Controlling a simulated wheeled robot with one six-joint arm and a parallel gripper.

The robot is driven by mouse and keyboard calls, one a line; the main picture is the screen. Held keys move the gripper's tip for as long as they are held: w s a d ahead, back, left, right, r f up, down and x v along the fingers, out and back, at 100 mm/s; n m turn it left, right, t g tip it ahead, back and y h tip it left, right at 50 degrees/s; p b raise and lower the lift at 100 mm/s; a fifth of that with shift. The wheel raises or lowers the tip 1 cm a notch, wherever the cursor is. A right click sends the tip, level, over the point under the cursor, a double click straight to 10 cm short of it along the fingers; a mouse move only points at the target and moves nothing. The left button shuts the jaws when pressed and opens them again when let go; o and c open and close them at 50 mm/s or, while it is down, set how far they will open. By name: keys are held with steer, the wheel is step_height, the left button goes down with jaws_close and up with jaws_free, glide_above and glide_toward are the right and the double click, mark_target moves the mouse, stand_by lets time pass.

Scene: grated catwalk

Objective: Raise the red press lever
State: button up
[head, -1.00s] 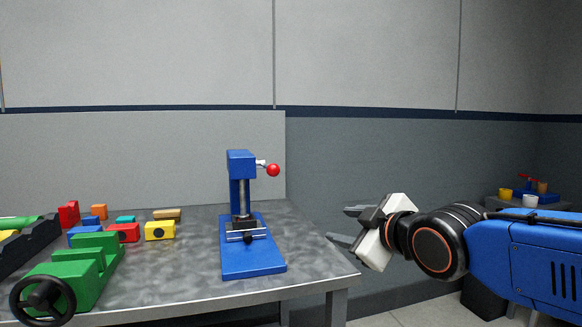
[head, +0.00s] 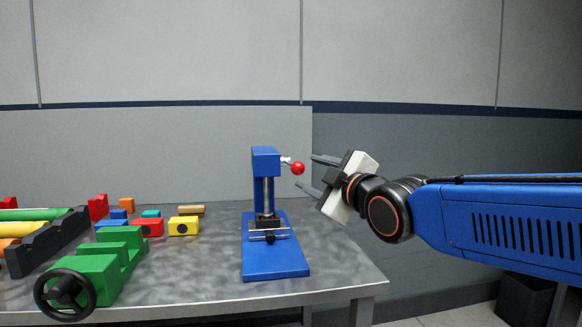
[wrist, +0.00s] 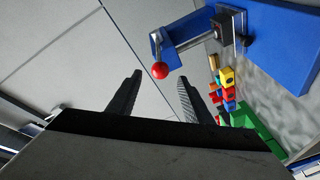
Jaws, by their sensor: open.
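The blue press (head: 265,162) stands upright on the metal table, with a blue base plate and a grey column. Its lever ends in a red ball (head: 298,168) that sticks out to the right of the press head. My gripper (head: 306,173) is open and empty, just right of the red ball, with its fingers pointing left at it. In the wrist view the red ball (wrist: 160,71) lies beyond the two spread fingertips (wrist: 160,78), between their lines. No contact shows. The press also shows in the wrist view (wrist: 283,45).
A green vise (head: 97,272) with a black handwheel stands at the table's front left. Several coloured blocks (head: 148,228) lie behind it. A dark rack (head: 45,243) is at the far left. The table (head: 330,262) is clear right of the press.

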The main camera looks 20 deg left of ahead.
mark_target(292, 166)
steer(key=x, duration=1.1)
steer(key=shift+a, duration=0.2)
steer(key=shift+w, duration=0.15)
jaws_close()
